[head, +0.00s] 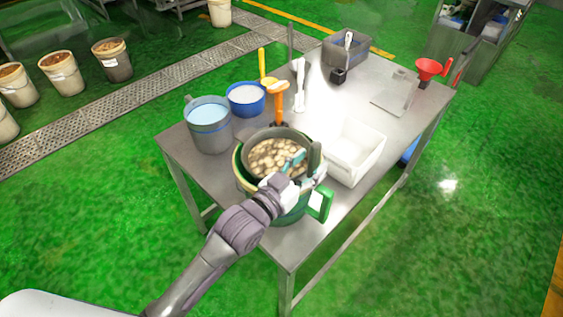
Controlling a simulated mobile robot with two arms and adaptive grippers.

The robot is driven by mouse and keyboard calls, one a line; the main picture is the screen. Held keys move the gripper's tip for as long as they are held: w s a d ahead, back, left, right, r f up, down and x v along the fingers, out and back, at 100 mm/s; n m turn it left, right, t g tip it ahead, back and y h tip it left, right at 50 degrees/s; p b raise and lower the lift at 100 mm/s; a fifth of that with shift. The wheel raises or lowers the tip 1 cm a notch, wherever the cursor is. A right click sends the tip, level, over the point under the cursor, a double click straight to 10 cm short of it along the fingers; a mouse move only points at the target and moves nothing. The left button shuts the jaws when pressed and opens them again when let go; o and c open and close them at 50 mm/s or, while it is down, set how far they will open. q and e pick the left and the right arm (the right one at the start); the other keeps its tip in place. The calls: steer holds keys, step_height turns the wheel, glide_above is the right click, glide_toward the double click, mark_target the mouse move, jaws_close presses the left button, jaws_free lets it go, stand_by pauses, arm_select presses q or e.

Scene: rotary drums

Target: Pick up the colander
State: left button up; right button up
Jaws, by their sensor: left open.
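A dark grey colander (262,148) holding pale, rounded pieces sits in a green bucket (288,213) at the near end of the metal table. My left gripper (305,165) is open at the colander's near right side, beside an upright dark handle-like part (315,156). I cannot tell whether its fingers touch the colander. The gripper and wrist hide part of the near rim and of the bucket. My right gripper is not in view.
A white bin (354,153) stands close on the right. A grey jug (209,128) and a blue tub (246,95) of white contents stand behind left. Upright tools, a grey box (347,50) and a red funnel (428,69) are farther back. The table's near corner (287,258) is bare.

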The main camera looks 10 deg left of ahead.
arm_select(q)
steer(key=shift+x, duration=1.2)
steer(key=shift+s+a, duration=0.1)
steer(key=shift+c, duration=1.2)
jaws_close()
steer(key=shift+r, duration=0.2)
